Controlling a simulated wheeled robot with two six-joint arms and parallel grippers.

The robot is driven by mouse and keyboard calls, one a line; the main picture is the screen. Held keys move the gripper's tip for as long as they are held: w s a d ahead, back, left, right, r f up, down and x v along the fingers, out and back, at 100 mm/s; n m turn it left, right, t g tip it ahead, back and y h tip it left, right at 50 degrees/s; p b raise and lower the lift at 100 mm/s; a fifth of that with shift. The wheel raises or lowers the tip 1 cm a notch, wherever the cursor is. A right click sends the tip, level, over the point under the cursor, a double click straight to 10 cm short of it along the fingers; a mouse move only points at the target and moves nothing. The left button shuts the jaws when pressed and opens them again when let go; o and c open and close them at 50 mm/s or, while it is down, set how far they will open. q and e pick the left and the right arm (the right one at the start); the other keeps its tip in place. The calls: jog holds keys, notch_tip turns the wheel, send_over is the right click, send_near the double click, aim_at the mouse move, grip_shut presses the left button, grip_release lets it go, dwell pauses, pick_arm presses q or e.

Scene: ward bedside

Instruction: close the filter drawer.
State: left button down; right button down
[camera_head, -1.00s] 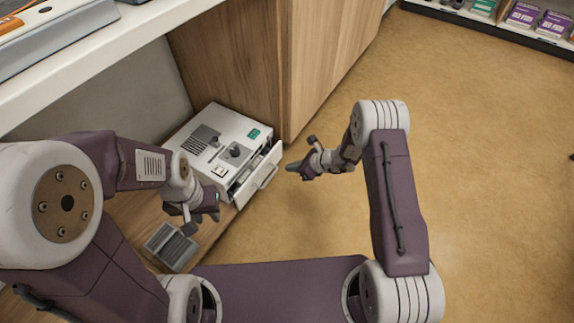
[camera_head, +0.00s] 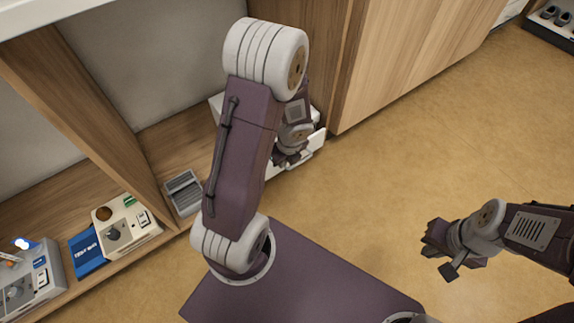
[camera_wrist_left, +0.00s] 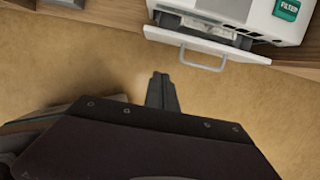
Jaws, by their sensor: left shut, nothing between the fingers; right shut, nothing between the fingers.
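The white machine with a green FILTER label (camera_wrist_left: 286,9) stands on the shelf at the top right of the left wrist view. Its filter drawer (camera_wrist_left: 165,37) is pulled out partway, with the inside showing behind the front and a grey bar handle (camera_wrist_left: 203,66) on it. My left gripper (camera_wrist_left: 161,76) is shut and empty, pointing toward the drawer front with a gap of floor between. In the head view my left gripper (camera_head: 286,160) overlaps the drawer front (camera_head: 313,146), and my arm hides most of the machine. My right gripper (camera_head: 434,250) is shut and empty, over open floor.
A grey ribbed tray (camera_head: 183,190) sits on the shelf left of the machine. Beyond a wooden divider (camera_head: 85,110) are a beige device (camera_head: 126,232), a blue packet (camera_head: 88,250) and a grey device (camera_head: 35,280).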

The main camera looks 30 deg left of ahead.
pick_arm(q)
jog(key=s+b+x, duration=0.1)
jog(key=b+x, duration=0.9)
jog(key=x, duration=0.1)
jog(key=shift+w+a+r+p, duration=0.25)
jog(key=shift+w+a+p, duration=0.25)
jog(key=shift+a, duration=0.4)
jog(key=shift+w+a+r+p, duration=0.3)
jog(key=shift+w+a, duration=0.4)
jog(key=shift+a, duration=0.2)
jog(key=a+p, duration=0.1)
jog(key=w+a+p, duration=0.1)
jog(key=shift+a+p, duration=0.15)
jog(key=shift+p, duration=0.2)
